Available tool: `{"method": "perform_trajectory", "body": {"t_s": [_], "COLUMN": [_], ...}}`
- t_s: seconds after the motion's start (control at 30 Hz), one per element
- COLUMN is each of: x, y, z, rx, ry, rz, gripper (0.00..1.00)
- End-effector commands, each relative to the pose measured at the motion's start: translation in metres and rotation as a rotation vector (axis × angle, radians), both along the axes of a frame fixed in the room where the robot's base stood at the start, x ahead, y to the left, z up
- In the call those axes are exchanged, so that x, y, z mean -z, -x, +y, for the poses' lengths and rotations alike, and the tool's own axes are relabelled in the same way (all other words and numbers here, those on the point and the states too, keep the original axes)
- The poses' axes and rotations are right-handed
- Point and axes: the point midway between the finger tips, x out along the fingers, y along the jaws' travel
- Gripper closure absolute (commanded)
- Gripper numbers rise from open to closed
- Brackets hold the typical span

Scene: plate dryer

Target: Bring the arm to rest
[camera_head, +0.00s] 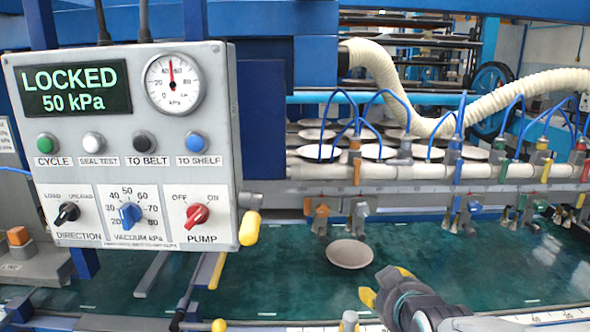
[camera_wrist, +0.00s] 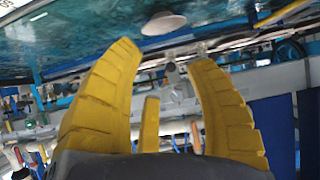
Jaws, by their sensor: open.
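My gripper (camera_head: 385,287) is at the lower right of the head view, in front of the green belt (camera_head: 290,281) and low over its near side. In the wrist view its yellow fingers (camera_wrist: 165,95) stand wide apart with nothing between them. A pale round plate (camera_head: 349,253) lies on the belt, up and to the left of my gripper and apart from it. A pale disc, probably the same plate, shows at the top of the wrist view (camera_wrist: 163,24).
A control panel (camera_head: 125,150) at left reads LOCKED, 50 kPa, with buttons, knobs and a red pump switch (camera_head: 197,215). Behind the belt, several plates (camera_head: 373,151) sit on a rack beneath blue hoses and a white corrugated hose (camera_head: 408,108). The belt right of the plate looks clear.

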Motion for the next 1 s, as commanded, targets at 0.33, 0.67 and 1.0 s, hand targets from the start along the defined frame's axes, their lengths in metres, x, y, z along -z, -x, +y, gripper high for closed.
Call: {"method": "perform_trajectory", "body": {"t_s": [0.33,0.67,1.0], "x": [-0.028,-0.038,-0.038], "y": [0.131,0.215,0.230], "z": [0.000,0.000,0.000], "rx": [0.000,-0.001,-0.001], "ry": [0.001,0.001,0.001], "rz": [0.435,0.680,0.724], "gripper": [0.51,0.51,0.51]}}
